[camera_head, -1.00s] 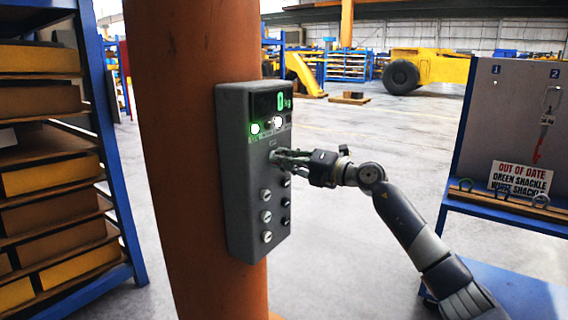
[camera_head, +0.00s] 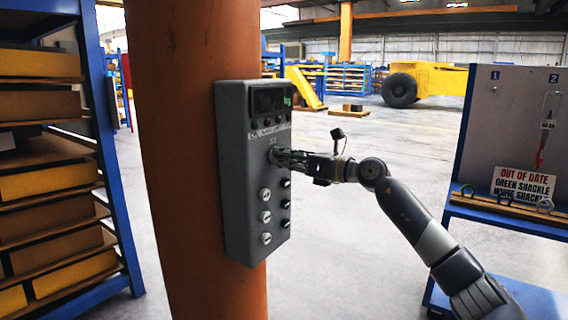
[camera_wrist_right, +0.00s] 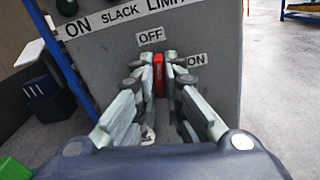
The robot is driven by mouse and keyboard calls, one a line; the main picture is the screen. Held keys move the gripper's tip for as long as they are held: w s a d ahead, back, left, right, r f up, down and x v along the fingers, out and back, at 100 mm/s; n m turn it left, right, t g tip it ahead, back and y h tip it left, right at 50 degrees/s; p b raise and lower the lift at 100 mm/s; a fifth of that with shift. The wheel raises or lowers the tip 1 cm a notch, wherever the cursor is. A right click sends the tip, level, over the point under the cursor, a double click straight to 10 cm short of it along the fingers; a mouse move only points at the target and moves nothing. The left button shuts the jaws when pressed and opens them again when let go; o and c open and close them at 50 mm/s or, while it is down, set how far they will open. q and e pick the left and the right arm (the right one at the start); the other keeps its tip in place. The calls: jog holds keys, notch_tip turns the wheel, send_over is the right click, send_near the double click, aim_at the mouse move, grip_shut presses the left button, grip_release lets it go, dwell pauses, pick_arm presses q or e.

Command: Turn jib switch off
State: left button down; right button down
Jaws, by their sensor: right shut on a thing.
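A grey control box (camera_head: 236,215) is fixed to an orange column, with a dark display (camera_head: 270,100) at its top. Its lamps are unlit in the head view. My right gripper (camera_head: 277,156) reaches in from the right to the upper middle of the box. In the right wrist view, my right gripper (camera_wrist_right: 158,75) is shut on a red switch handle (camera_wrist_right: 158,72). The handle points up toward the OFF label (camera_wrist_right: 149,37); the ON label (camera_wrist_right: 197,60) is to its right. The switch's base is hidden by the fingers. My left gripper is not in view.
Several white and black buttons are on the box below the gripper. The orange column (camera_head: 180,180) stands behind it. A blue rack (camera_head: 100,120) with boxes is at left, and a grey shackle board (camera_head: 505,120) is at right. The floor between is clear.

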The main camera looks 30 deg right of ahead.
jog(key=shift+n+b, duration=0.35)
jog(key=shift+n, duration=0.65)
jog(key=c, duration=1.7)
grip_release()
jog(key=v, duration=1.2)
jog(key=shift+d+f, duration=0.1)
jog(key=shift+f, duration=0.1)
